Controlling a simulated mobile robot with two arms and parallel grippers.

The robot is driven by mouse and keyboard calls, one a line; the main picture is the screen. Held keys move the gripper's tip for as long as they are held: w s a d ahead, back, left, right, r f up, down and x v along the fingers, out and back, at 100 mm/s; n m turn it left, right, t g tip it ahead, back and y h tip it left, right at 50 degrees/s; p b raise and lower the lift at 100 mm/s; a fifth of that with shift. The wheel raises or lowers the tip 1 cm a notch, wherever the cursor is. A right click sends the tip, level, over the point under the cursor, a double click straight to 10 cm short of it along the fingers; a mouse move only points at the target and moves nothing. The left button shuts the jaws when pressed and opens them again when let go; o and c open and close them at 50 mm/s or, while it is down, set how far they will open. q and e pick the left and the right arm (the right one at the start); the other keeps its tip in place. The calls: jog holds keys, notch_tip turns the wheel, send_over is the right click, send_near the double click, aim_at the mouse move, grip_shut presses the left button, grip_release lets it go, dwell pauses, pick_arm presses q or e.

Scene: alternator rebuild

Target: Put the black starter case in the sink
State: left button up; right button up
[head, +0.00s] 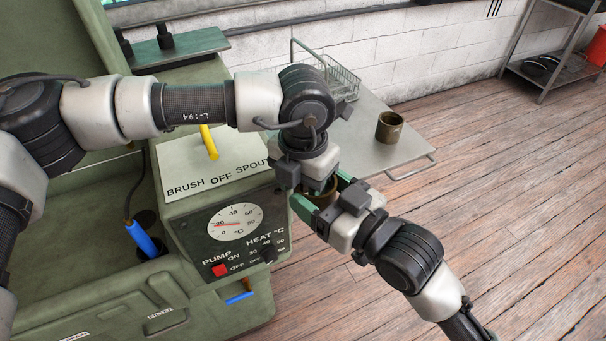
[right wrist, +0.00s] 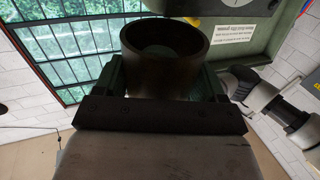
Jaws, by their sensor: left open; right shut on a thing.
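My right gripper (head: 322,196) is shut on an open, hollow cylindrical case (right wrist: 166,75). The case looks dark in the right wrist view and brownish in the head view, where it is mostly hidden between the green fingers. My left gripper (head: 312,180) is open just above and beside this case; its fingertips are mostly hidden, and I cannot tell whether they touch it. The green sink (head: 75,240) is at the left of the head view, partly behind my left arm. A similar brown cylinder (head: 389,127) stands upright on the grey side table.
The sink's control panel (head: 235,225) with dial and switches lies between the sink and my grippers. A yellow lever (head: 208,142) and a blue-handled brush (head: 140,238) are there. The grey side table (head: 365,150) holds a wire basket (head: 342,80). Wooden floor is clear at right.

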pick_arm(q)
jog(key=shift+c, duration=0.2)
pick_arm(e)
jog(key=shift+r, duration=0.15)
